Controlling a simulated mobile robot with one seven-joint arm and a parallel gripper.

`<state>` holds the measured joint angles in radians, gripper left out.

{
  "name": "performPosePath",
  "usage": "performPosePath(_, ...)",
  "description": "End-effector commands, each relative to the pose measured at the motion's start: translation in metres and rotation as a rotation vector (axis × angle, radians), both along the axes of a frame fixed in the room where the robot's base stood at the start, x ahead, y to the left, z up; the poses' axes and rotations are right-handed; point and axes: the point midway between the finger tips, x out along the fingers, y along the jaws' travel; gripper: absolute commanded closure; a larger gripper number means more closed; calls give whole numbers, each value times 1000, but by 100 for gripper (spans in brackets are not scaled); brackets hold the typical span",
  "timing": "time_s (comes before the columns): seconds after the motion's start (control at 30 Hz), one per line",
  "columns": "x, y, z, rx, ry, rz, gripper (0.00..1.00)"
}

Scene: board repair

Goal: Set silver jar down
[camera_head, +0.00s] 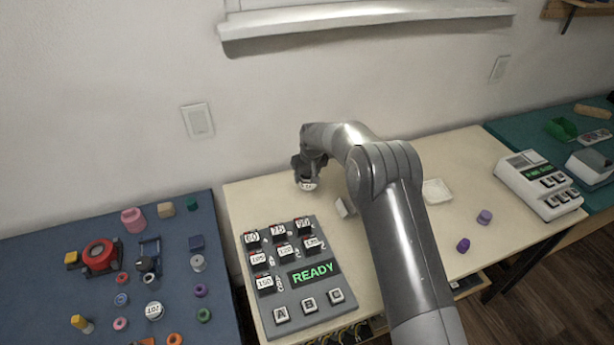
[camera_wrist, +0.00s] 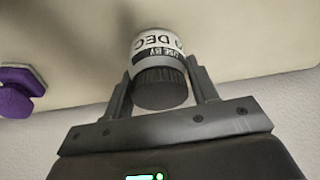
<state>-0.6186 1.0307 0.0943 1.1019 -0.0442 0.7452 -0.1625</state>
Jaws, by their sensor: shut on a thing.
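The silver jar (camera_wrist: 158,45) is between the two fingers of my gripper (camera_wrist: 160,95) in the wrist view. It has a dark ribbed cap and a label reading "USE BY" and "DEC". In the head view my gripper (camera_head: 306,172) is at the back left of the cream table (camera_head: 400,255), pointing down, with the jar (camera_head: 308,185) low between its fingers. The jar is close to the tabletop; I cannot tell whether it touches it.
A grey panel (camera_head: 293,248) reading "READY" with labelled blocks lies in front of my gripper. A white dish (camera_head: 436,191), purple pieces (camera_head: 484,217) and a white device (camera_head: 538,186) are to the right. A blue mat (camera_head: 60,300) with many parts is left. The wall is close behind.

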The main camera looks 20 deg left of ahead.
Motion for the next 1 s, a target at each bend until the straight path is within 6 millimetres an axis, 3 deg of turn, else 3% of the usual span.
performPosePath(0.4, 0, 0, -9, 0, 0, 0, 73)
performPosePath(0.43, 0, 0, -9, 0, 0, 0, 44)
performPosePath(0.6, 0, 0, -9, 0, 0, 0, 30)
performPosePath(0.7, 0, 0, -9, 0, 0, 0, 25)
performPosePath(1.0, 0, 0, -3, 1, -1, 0, 25)
